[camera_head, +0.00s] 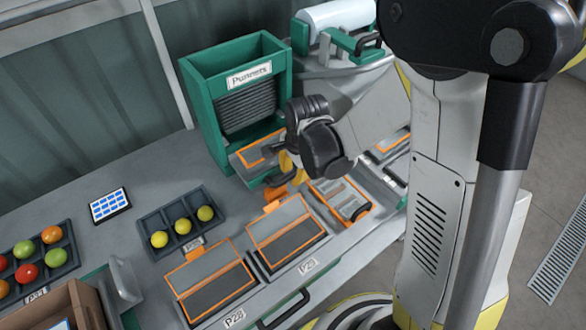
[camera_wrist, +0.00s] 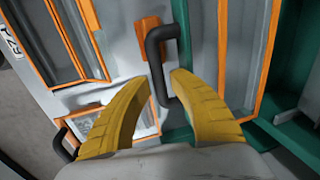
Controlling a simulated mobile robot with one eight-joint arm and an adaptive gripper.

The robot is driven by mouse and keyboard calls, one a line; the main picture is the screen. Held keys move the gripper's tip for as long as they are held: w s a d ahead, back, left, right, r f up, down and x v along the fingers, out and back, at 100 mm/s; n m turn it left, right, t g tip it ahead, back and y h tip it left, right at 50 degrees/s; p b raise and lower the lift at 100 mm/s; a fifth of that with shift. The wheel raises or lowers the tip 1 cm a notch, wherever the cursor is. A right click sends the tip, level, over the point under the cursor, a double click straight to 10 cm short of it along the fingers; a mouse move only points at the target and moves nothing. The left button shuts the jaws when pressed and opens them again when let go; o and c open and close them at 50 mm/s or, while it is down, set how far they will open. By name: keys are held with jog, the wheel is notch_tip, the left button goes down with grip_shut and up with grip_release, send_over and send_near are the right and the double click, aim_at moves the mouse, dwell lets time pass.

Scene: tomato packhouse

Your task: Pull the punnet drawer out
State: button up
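The green punnet dispenser (camera_head: 205,105), labelled "Punnets", stands at the back of the bench with dark stacked punnets inside. Its drawer (camera_head: 245,150) is low at the front, a grey orange-edged panel; it also shows in the wrist view (camera_wrist: 222,45). The black drawer handle (camera_wrist: 157,68) lies ahead of my gripper; in the head view it shows partly (camera_head: 279,178). My gripper (camera_head: 287,170) has its yellow fingers spread. In the wrist view (camera_wrist: 160,78) the handle's near end shows between the fingertips, with gaps visible. I cannot tell whether either finger touches it.
Orange-edged trays (camera_head: 212,272) lie along the bench front, near my gripper. A black tray of yellow tomatoes (camera_head: 152,253) and a blue-screen tablet (camera_head: 110,205) sit to the left. A white-roll machine (camera_head: 337,15) stands right of the dispenser. Bare bench lies left of it.

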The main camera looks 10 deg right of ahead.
notch_tip(320, 180, up, 12)
jog(key=s, duration=0.2)
jog(key=shift+d+f, duration=0.2)
jog(key=shift+d, duration=0.25)
jog(key=shift+s, duration=0.1)
jog(key=s+d+r+n+t, duration=0.5)
jog(key=s+r+n, duration=0.3)
jog(key=s+n, duration=0.3)
jog(key=shift+s+d+n+h, duration=0.15)
jog(key=shift+d+n+h, duration=0.3)
jog(key=shift+n, duration=0.75)
